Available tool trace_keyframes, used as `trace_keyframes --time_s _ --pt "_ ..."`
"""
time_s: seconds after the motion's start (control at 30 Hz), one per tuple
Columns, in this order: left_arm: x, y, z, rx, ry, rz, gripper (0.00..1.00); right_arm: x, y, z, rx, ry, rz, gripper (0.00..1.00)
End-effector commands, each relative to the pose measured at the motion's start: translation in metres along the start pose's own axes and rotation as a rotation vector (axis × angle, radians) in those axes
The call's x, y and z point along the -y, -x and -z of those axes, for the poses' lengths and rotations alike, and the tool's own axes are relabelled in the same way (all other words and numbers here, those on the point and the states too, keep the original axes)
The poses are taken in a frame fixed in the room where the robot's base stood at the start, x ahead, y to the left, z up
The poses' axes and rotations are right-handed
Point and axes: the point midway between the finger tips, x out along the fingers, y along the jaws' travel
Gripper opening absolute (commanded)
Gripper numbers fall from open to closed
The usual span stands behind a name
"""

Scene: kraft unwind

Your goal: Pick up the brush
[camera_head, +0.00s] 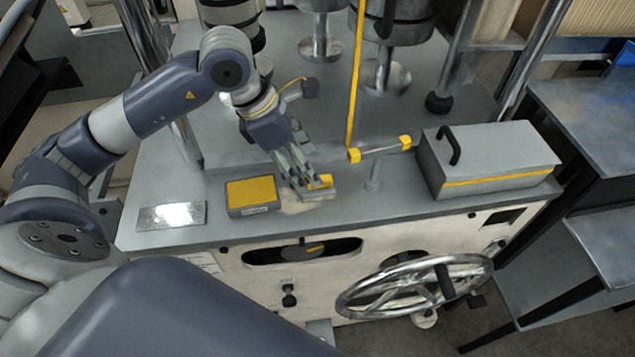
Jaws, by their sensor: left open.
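What looks like the brush (319,184) is a small grey piece with a yellow top, lying near the front edge of the grey machine top. A pale patch shows beside it on the surface. My left gripper (303,178) points down at it from behind and the left, with its open fingers at or very close to the brush. The fingers hide part of the brush, and I cannot tell whether they touch it. My right gripper is out of view.
A grey box with a yellow top (252,194) lies just left of the brush. A shiny plate (171,216) lies further left. A grey toolbox (487,160) stands right. A yellow upright bar (355,75) rises behind. A handwheel (414,287) is on the front panel.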

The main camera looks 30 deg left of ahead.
Motion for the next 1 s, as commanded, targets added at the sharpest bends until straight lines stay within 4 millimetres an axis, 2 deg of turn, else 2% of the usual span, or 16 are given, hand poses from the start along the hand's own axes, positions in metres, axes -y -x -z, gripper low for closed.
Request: trace_keyframes --time_s 0.27,0.4,0.53,0.83,0.87,1.0 --pt "0.001 -0.023 -0.002 0.0 0.0 0.005 0.6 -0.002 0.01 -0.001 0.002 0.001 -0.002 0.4" --pt "0.002 -0.044 -0.005 0.0 0.002 0.009 0.6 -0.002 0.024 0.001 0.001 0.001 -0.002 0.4" --pt "0.001 -0.062 -0.004 0.001 0.001 0.005 0.6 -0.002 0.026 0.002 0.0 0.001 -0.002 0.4" --pt "0.0 -0.069 -0.004 0.002 -0.001 0.001 0.6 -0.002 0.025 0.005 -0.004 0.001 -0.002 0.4" --pt "0.0 -0.069 -0.004 0.002 -0.001 0.001 0.55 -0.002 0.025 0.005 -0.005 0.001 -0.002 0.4" --pt "0.0 -0.069 -0.004 0.002 -0.001 0.001 0.24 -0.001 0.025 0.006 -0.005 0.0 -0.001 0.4"
